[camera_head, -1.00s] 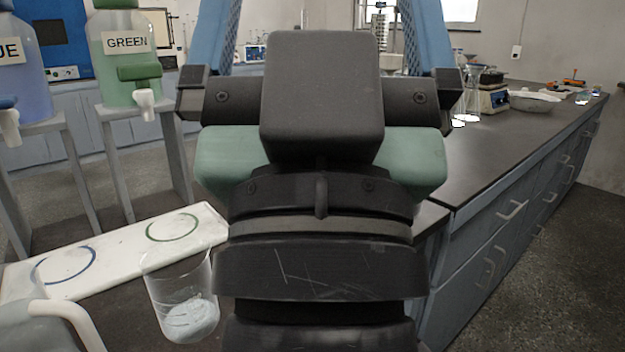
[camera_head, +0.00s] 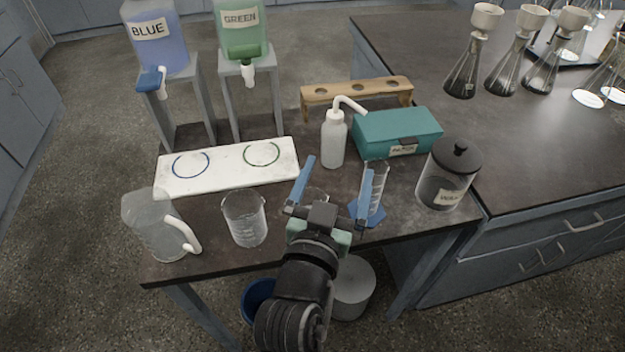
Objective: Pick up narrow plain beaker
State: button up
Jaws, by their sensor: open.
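My gripper (camera_head: 335,180) is open, its two blue fingers spread over the front middle of the dark table. A clear glass rim (camera_head: 316,195) shows between the fingers, close to the left one. It may be the narrow plain beaker, but my gripper hides most of it. A wider clear beaker (camera_head: 245,220) with faint markings stands upright to the left, apart from my gripper. A clear graduated cylinder (camera_head: 374,188) on a blue base stands just right of the right finger. I cannot tell whether that finger touches it.
A pitcher (camera_head: 160,226) stands at the left edge. Behind are a white board (camera_head: 228,170) with blue and green rings, a wash bottle (camera_head: 334,140) and a wooden rack (camera_head: 357,94). A teal box (camera_head: 398,133) and lidded jar (camera_head: 447,175) stand right.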

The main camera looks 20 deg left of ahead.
jog(key=s+a+f+n+g+p, duration=0.2)
jog(key=s+a+f+g+p, duration=0.15)
jog(key=s+f+p, duration=0.55)
jog(key=shift+g+y, duration=0.35)
jog(key=shift+y, duration=0.15)
jog(key=x, duration=0.5)
jog(key=shift+d+f, duration=0.1)
jog(key=shift+f, duration=0.1)
jog(key=shift+d+x, duration=0.15)
jog(key=shift+x, duration=1.4)
jog(key=shift+d+x, duration=0.1)
jog(key=shift+x, duration=1.45)
jog(key=shift+f, duration=0.15)
jog(key=c, duration=1.5)
